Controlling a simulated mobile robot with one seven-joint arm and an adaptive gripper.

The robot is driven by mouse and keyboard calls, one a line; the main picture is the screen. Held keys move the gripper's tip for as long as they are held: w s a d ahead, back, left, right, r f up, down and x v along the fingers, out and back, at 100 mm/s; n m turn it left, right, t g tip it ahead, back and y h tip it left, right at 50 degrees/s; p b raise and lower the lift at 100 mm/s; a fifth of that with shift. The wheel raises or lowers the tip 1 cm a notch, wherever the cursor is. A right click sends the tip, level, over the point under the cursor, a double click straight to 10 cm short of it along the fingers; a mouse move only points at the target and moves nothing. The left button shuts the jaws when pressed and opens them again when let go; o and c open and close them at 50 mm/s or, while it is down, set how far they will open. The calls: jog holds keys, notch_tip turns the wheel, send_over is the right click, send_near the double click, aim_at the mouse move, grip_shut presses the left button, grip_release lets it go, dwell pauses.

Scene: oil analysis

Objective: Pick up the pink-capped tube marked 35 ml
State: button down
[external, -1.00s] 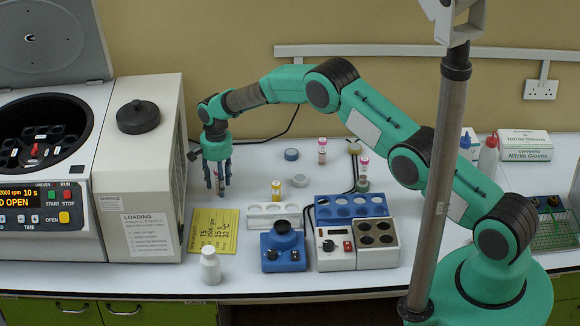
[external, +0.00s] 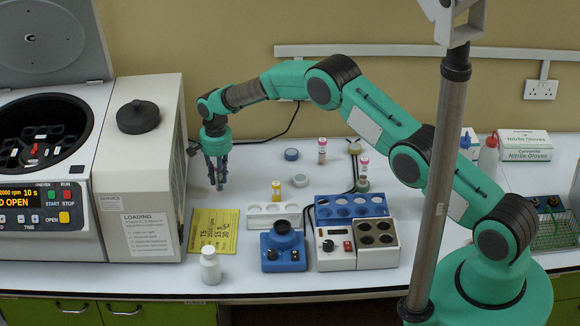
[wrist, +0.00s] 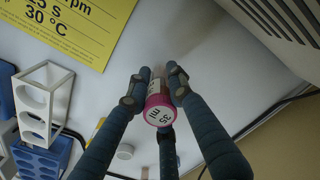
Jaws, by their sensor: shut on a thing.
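The pink-capped tube (wrist: 158,108) is between my fingers in the wrist view, and its cap reads "35 ml". My gripper (external: 218,178) is shut on this tube, which hangs above the white bench beside the centrifuge's right side. In the external view the fingers mostly hide the tube. Another pink-capped tube (external: 322,150) stands on the bench farther back, and one more pink-capped tube (external: 364,166) stands in a small greenish round holder to its right.
A yellow card (external: 213,231) lies in front of my gripper. A white rack (external: 273,215), a blue rack (external: 351,206), a yellow-capped tube (external: 300,186), a blue mixer (external: 283,247) and a white bottle (external: 210,265) stand nearby. The open centrifuge (external: 137,190) borders the left.

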notch_tip(320, 180, up, 16)
jog(key=b, duration=0.1)
jog(key=shift+r, duration=0.15)
dwell(0.3)
dwell(0.5)
